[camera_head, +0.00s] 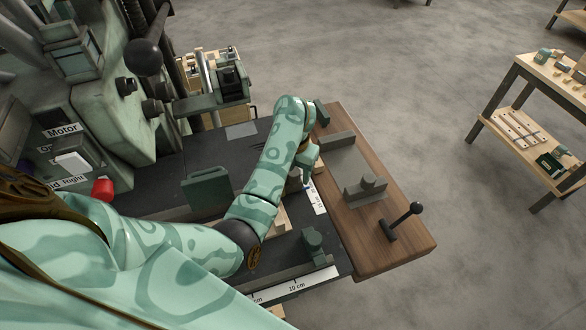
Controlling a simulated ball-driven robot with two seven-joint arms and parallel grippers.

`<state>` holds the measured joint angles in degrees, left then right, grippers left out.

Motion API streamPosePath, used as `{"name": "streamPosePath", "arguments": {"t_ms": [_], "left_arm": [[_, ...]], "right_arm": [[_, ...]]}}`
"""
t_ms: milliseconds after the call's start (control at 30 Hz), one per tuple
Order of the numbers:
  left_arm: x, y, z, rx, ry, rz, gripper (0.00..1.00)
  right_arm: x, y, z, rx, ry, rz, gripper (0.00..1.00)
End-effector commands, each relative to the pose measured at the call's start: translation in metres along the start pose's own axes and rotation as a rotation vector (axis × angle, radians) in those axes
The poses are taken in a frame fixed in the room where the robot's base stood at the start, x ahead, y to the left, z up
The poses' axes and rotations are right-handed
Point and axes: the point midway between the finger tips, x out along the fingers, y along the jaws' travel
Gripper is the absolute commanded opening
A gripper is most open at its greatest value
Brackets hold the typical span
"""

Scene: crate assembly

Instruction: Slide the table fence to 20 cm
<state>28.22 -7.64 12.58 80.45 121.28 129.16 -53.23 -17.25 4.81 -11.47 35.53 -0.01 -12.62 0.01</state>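A dark machine table (200,155) carries a white scale (293,287) along its front edge, with a "10 cm" mark readable. A long grey bar with a green clamp block (313,241) lies just behind this scale; it looks like the table fence, but I cannot be sure. My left arm reaches across the table and hides part of it. My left gripper (305,178) points down near a second white label (315,197) at the table's right side. Its fingers are small and partly hidden, so I cannot tell whether they touch anything. My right gripper is out of view.
A wooden side board (385,240) holds a grey plate with a post (367,186) and a black ball-ended lever (404,216). A green block (207,190) stands left of my arm. A red knob (103,189) is on the machine. A shelf (520,130) stands far right, across open floor.

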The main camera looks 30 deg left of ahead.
Motion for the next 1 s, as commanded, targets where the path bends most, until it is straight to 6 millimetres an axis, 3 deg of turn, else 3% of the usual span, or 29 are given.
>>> {"name": "streamPosePath", "arguments": {"t_ms": [367,467,800,1000], "left_arm": [[-0.007,0.001,0.0,0.0,0.0,0.002,0.56],[-0.025,0.001,0.0,0.001,-0.002,0.001,0.56],[-0.119,0.0,0.001,0.0,-0.004,0.001,0.56],[-0.154,0.0,0.001,0.0,-0.001,0.002,0.56]], "right_arm": [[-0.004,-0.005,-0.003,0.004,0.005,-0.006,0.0],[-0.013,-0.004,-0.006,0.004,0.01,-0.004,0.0],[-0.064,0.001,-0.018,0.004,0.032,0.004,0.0],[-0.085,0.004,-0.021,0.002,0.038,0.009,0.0]]}}
